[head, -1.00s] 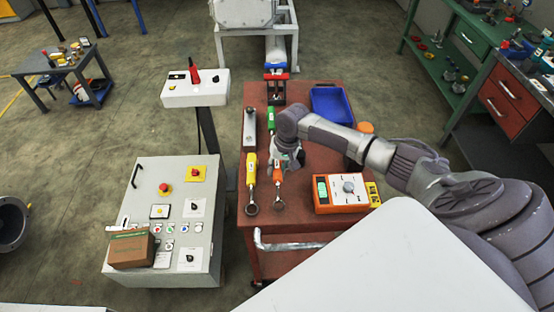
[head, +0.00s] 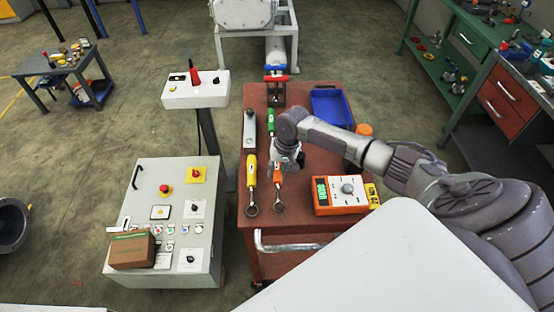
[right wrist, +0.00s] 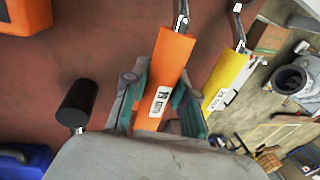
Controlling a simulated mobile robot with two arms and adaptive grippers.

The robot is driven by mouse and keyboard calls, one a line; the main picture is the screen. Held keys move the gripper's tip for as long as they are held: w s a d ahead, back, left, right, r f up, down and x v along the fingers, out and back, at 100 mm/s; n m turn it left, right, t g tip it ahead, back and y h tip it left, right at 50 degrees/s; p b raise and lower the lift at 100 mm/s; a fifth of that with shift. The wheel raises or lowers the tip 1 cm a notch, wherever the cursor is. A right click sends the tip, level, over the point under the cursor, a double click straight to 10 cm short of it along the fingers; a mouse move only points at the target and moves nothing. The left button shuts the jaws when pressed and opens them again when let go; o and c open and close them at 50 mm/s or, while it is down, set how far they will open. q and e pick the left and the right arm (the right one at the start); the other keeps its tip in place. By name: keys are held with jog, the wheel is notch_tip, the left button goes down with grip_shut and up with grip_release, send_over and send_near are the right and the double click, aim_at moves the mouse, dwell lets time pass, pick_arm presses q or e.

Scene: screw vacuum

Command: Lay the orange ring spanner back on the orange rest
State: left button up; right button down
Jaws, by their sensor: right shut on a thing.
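The orange ring spanner (head: 278,181) is on or just above the red-brown trolley top, its ring end toward the front. My right gripper (head: 279,168) is shut on its orange handle. In the right wrist view the handle (right wrist: 167,75) lies between the two fingers of my right gripper (right wrist: 160,92). I cannot tell whether the spanner touches the surface. The orange rest cannot be made out; it may be hidden under the handle or the gripper. My left gripper is not in view.
A yellow ring spanner (head: 251,183) lies close on the left, with a green-handled tool (head: 270,122) behind. An orange meter (head: 340,195) stands to the right. A blue bin (head: 332,106) is at the back right. A black cylinder (right wrist: 77,106) shows in the wrist view.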

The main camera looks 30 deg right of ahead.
jog(key=shift+f, duration=0.55)
jog(key=shift+f, duration=0.2)
dwell(0.6)
jog(key=shift+c, duration=0.2)
grip_release()
jog(key=shift+r, duration=0.15)
dwell(0.7)
jog(key=shift+r+p, duration=0.75)
jog(key=shift+p, duration=0.35)
jog(key=shift+r, duration=0.1)
